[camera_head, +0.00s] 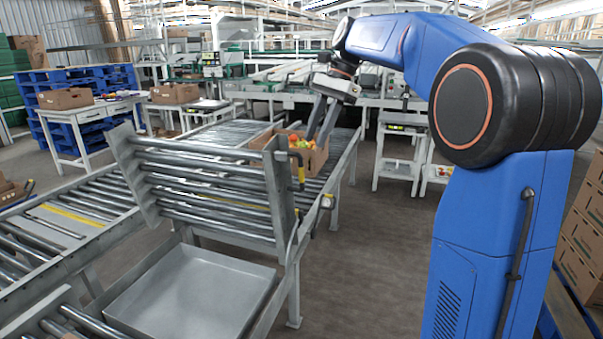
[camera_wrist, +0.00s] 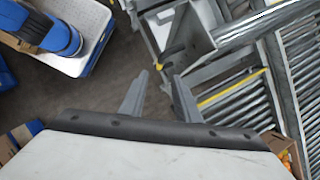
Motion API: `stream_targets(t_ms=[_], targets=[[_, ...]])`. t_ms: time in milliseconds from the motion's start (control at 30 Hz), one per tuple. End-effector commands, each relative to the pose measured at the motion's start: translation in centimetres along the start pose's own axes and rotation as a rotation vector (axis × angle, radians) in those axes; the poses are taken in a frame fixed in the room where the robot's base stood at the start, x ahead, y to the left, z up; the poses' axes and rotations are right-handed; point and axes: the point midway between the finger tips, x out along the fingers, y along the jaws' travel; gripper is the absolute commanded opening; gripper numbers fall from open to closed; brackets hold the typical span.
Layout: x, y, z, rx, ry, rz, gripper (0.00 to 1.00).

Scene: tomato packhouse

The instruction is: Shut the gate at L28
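The gate (camera_head: 205,185) is a hinged section of grey rollers in the conveyor line. It stands raised and tilted above a gap, with a metal tray below. No L28 label is readable. My gripper (camera_head: 317,138) hangs above and behind the handle in the head view. Its fingers (camera_wrist: 159,75) are apart with nothing between them, and they are not touching the handle.
A cardboard box of tomatoes (camera_head: 313,160) sits on the conveyor behind the gate, close to my gripper. The metal tray (camera_head: 195,295) lies in the gap. Conveyor rollers (camera_head: 75,210) continue to the left. The floor (camera_head: 375,240) right of the conveyor is clear.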

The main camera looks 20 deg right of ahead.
Motion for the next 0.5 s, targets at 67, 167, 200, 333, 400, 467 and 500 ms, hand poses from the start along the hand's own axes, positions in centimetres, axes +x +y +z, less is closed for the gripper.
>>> stream_targets(t_ms=[67,167,200,333,400,467,500], targets=[[1.4,0.1,0.1,-0.001,-0.001,0.001,0.29],[3.2,0.1,0.1,-0.002,0.0,0.002,0.29],[3.9,0.1,0.1,-0.002,0.0,0.001,0.29],[6.2,0.1,0.1,-0.001,0.0,0.002,0.29],[7.4,0.0,0.1,-0.002,0.0,0.002,0.29],[8.4,0.0,0.1,-0.002,0.0,0.001,0.29],[9.0,0.1,0.1,-0.002,0.0,0.002,0.29]])
